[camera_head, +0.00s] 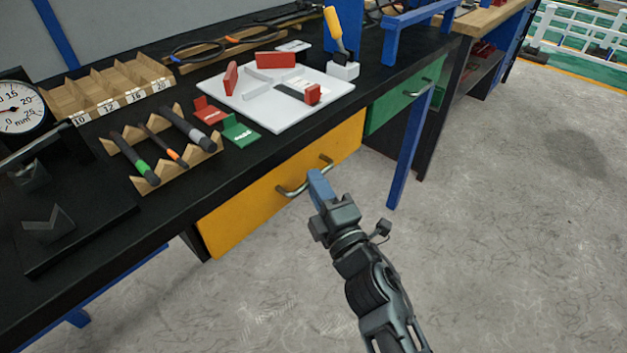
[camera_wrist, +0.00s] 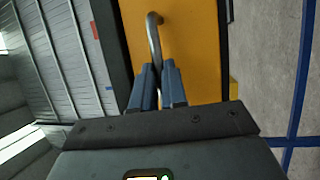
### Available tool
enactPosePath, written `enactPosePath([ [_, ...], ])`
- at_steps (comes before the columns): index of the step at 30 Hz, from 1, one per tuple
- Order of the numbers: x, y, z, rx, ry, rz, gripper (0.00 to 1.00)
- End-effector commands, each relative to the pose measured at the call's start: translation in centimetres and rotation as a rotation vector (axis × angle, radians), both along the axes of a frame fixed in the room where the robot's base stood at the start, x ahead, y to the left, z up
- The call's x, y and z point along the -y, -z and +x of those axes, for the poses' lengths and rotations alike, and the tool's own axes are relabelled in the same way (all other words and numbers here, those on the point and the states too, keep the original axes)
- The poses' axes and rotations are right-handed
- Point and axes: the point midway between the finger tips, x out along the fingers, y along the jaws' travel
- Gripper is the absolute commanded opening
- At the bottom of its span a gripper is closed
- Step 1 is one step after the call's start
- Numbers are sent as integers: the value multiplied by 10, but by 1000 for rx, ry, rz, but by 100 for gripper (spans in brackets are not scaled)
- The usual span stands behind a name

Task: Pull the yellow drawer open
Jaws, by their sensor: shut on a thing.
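The yellow drawer (camera_head: 247,205) sits under the front edge of the black workbench, and its face looks flush or nearly flush with the bench. Its metal bar handle (camera_head: 292,190) sticks out from the face. My gripper (camera_head: 317,180) is at the right part of this handle. In the wrist view, the yellow drawer face (camera_wrist: 190,45) fills the middle, and the handle (camera_wrist: 154,38) runs down between the blue fingers of my gripper (camera_wrist: 157,72). The fingers are shut on the handle. The handle's lower end is hidden by the fingers.
The black workbench (camera_head: 225,170) holds a white board (camera_head: 270,115), a wooden rack of tools (camera_head: 160,150) and a dial gauge (camera_head: 15,110). A green drawer (camera_head: 395,100) and a blue bench leg (camera_head: 410,150) stand to the right. The grey floor before the drawer is clear.

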Motion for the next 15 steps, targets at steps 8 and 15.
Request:
enactPosePath([
  [8, 43, -4, -34, -6, 3, -2, 0],
  [15, 94, -3, -73, -7, 3, -3, 0],
])
